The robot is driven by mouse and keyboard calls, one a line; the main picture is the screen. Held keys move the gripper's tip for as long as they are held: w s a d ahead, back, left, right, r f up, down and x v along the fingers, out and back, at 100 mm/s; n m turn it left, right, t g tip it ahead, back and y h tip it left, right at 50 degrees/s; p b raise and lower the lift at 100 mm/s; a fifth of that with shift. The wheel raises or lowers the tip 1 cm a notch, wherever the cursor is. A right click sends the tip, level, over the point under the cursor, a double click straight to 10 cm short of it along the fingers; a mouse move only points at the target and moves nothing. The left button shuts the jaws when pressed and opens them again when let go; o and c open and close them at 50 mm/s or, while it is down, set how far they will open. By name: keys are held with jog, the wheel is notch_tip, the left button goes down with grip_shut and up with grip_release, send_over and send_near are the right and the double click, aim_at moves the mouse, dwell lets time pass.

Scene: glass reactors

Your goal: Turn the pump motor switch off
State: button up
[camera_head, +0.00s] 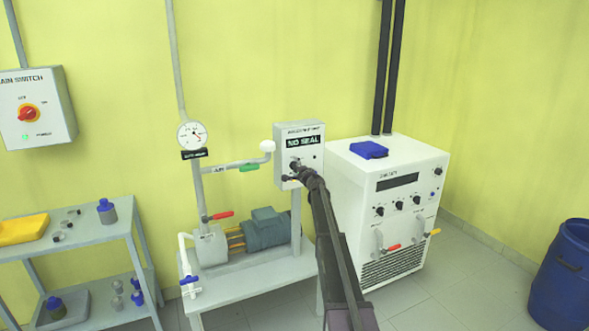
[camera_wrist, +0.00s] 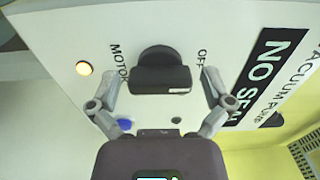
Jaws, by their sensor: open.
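The pump control box (camera_head: 312,133) is a pale grey box on a post above the pump, with a black "NO SEAL" sign. In the wrist view its panel (camera_wrist: 190,25) shows tilted, with the words "MOTOR" and "OFF" on either side of a black rotary knob (camera_wrist: 158,58). I cannot tell which mark the knob points to. My gripper (camera_wrist: 160,76) is open, with one finger on each side of the knob and visible gaps. In the head view my gripper (camera_head: 296,168) is at the box front and hides the knob.
The pump with its motor (camera_head: 267,229) sits on a bench (camera_head: 250,278) below the box. A white cabinet unit (camera_head: 345,170) stands close to the right of my arm.

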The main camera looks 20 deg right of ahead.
jog(key=shift+s, duration=0.1)
jog(key=s, duration=1.1)
jog(key=shift+s+d, duration=0.15)
jog(key=shift+s, duration=0.25)
jog(key=s+a+f+n+g+y+p, duration=0.25)
jog(key=s+a+n, duration=0.2)
jog(key=a, duration=0.45)
jog(key=s+a+f+n+g+y+p, duration=0.1)
jog(key=s+a+n+g, duration=0.2)
jog(key=s+a, duration=0.45)
jog(key=s+a+f+n+g+y+p, duration=0.1)
jog(key=s+a+n+g+y+p, duration=0.2)
jog(key=a, duration=0.7)
jog(key=s+a+f+n+g+h+p, duration=0.1)
jog(key=s+a+n+g+h, duration=0.1)
jog(key=s, duration=0.8)
jog(key=s+a+f+n+g+h+p, duration=0.1)
jog(key=s+g, duration=0.3)
jog(key=s, duration=0.6)
jog(key=s+a+f+n+g+h+p, duration=0.1)
jog(key=s+a+n+g+h+p, duration=0.1)
jog(key=s, duration=0.8)
jog(key=shift+s+a+f+n+g+h, duration=0.25)
jog(key=shift+s+a+n+g+h, duration=0.15)
jog(key=shift+a+n+g+h, duration=0.5)
jog(key=shift+d, duration=0.2)
